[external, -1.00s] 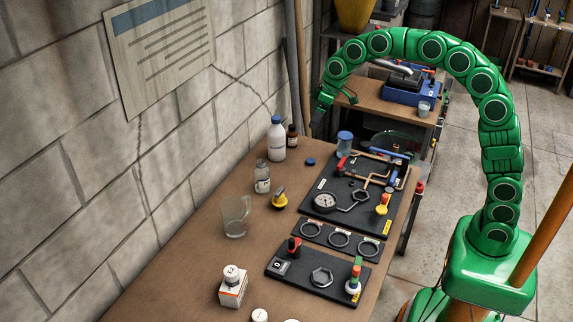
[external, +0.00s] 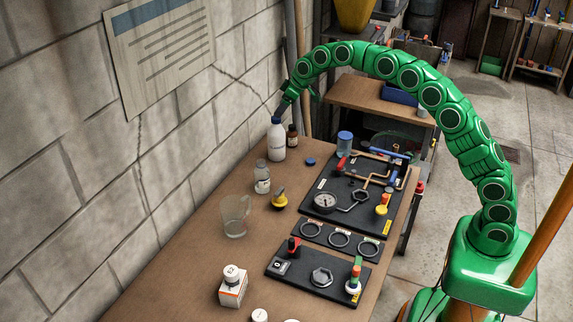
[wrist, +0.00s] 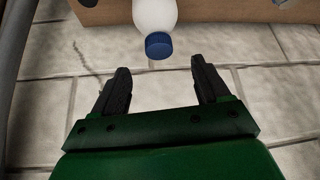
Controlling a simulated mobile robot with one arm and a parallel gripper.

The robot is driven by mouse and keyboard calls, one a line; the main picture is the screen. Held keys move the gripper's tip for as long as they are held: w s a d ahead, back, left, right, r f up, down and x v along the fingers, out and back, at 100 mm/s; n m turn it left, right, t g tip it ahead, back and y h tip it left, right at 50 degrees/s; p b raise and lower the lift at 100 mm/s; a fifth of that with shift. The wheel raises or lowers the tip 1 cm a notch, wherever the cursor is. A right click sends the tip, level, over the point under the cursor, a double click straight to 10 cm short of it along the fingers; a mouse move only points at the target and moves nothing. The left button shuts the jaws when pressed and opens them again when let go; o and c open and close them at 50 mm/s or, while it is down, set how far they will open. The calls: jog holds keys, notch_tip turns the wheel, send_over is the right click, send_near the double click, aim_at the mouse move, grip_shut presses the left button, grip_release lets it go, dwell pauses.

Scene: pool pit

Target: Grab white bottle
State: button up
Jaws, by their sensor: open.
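The white bottle (external: 277,143) with a blue cap stands upright on the brown workbench (external: 190,265), near the wall at the bench's far end. My gripper (external: 281,108) is just above the bottle's cap in the external view. In the wrist view the white bottle (wrist: 155,14) shows at the top, its blue cap (wrist: 158,45) pointing toward my gripper (wrist: 156,75). The two dark fingers are apart, with nothing between them. The cap lies a little beyond the fingertips, roughly in line with the gap.
A brown bottle (external: 292,136) stands close to the right of the white one. A clear bottle (external: 262,177), a glass beaker (external: 235,216) and a yellow-and-black item (external: 279,198) stand nearer. Black panels (external: 350,195) cover the bench's right side. The block wall (external: 190,130) is close on the left.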

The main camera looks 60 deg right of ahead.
aim_at(276, 119)
jog(key=shift+s+x, duration=0.15)
jog(key=shift+x, duration=1.25)
jog(key=shift+s+x, duration=0.2)
jog(key=shift+x, duration=2.1)
jog(key=shift+s, duration=0.1)
grip_shut()
